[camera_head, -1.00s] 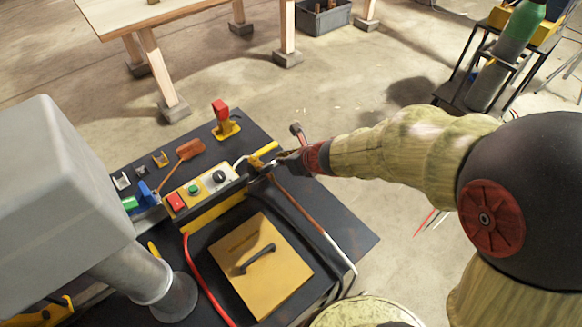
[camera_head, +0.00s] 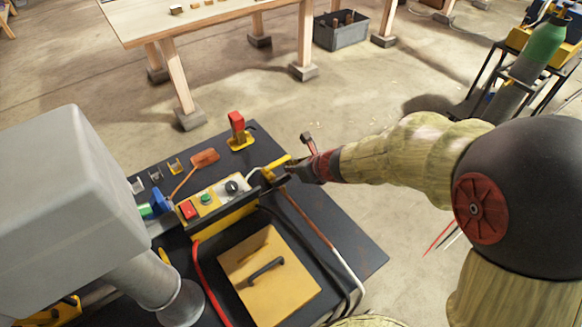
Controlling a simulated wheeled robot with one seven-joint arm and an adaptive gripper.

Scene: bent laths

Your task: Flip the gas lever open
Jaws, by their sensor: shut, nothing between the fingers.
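The gas lever (camera_head: 278,162) looks like a short yellow handle at the right end of the control box, near the top of a copper-coloured pipe (camera_head: 308,222). My gripper (camera_head: 281,175) comes in from the right, shut and empty, with its dark fingertips right beside the lever and pipe end. I cannot tell whether the fingertips touch the lever. The valve body is partly hidden by the fingers.
The control box (camera_head: 224,225) carries a red button (camera_head: 188,210), a green button (camera_head: 206,198) and a dark knob (camera_head: 232,187). A red-topped yellow device (camera_head: 239,130) stands behind. A yellow panel with a black handle (camera_head: 266,271) lies in front.

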